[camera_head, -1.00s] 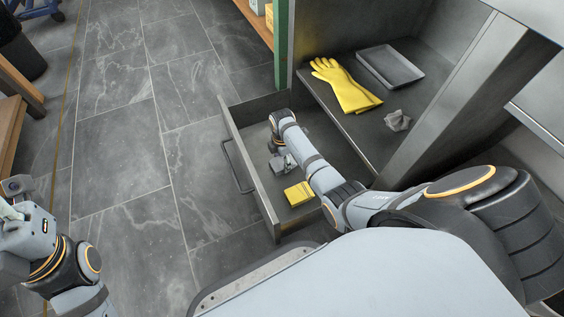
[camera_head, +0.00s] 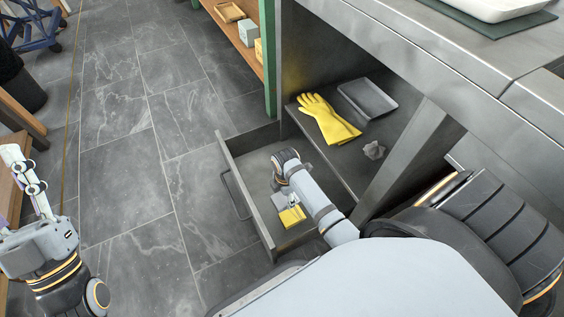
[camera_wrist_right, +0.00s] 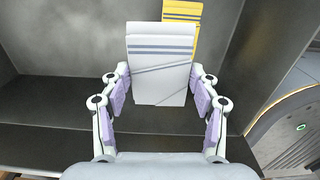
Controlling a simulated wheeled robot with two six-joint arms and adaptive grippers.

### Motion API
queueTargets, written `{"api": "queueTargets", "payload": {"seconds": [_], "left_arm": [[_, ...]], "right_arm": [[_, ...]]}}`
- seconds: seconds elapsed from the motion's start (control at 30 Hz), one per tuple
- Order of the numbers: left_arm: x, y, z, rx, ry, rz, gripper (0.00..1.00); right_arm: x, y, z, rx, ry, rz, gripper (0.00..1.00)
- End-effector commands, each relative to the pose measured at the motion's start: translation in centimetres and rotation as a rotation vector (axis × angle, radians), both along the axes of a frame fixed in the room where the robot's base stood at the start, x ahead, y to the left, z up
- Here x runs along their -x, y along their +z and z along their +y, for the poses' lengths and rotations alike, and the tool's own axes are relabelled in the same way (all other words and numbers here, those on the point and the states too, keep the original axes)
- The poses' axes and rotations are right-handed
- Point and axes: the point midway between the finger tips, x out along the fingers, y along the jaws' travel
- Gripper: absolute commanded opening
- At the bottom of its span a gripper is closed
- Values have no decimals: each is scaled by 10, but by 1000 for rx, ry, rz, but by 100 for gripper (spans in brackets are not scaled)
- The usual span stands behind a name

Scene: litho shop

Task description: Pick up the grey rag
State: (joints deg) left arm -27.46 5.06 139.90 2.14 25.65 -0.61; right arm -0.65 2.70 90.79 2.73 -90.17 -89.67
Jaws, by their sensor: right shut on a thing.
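The grey rag (camera_head: 279,201) is a folded, pale grey pad inside the open drawer. In the right wrist view the rag (camera_wrist_right: 160,52) shows darker stripes and stands between my two fingers. My right gripper (camera_head: 291,201) reaches down into the drawer and is shut on the rag; it also shows in the right wrist view (camera_wrist_right: 161,92). A folded yellow cloth (camera_head: 292,217) lies beside the rag, and behind it in the wrist view (camera_wrist_right: 184,12). My left gripper (camera_head: 30,178) is at the left edge, away from the drawer; its finger opening is unclear.
The drawer's front wall (camera_head: 243,192) and side walls surround my right gripper. On the shelf beside it are yellow gloves (camera_head: 328,119), a grey tray (camera_head: 367,98) and a crumpled grey piece (camera_head: 374,150). The tiled floor (camera_head: 120,185) left of the drawer is clear.

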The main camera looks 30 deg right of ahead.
Motion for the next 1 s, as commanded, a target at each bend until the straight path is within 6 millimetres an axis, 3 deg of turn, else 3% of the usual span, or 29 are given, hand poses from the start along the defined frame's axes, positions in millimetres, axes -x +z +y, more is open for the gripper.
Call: {"api": "queueTargets", "payload": {"seconds": [0.2, 0.4, 0.5, 0.7, 1.0], "left_arm": [[-40, -75, 3, 10, 8, 372, 40], [-51, -137, 3, 14, 8, 626, 40], [-52, -158, 3, 14, 7, 708, 40], [-51, -179, 3, 15, 6, 790, 40], [-51, -181, 3, 15, 6, 799, 40]], "right_arm": [[15, 9, 3, 0, 0, -1, 37], [25, 13, 5, 1, 0, -1, 37], [29, 14, 5, 1, 0, 0, 37], [32, 15, 6, 1, 0, -1, 37], [32, 15, 6, 1, 0, -1, 37]]}}
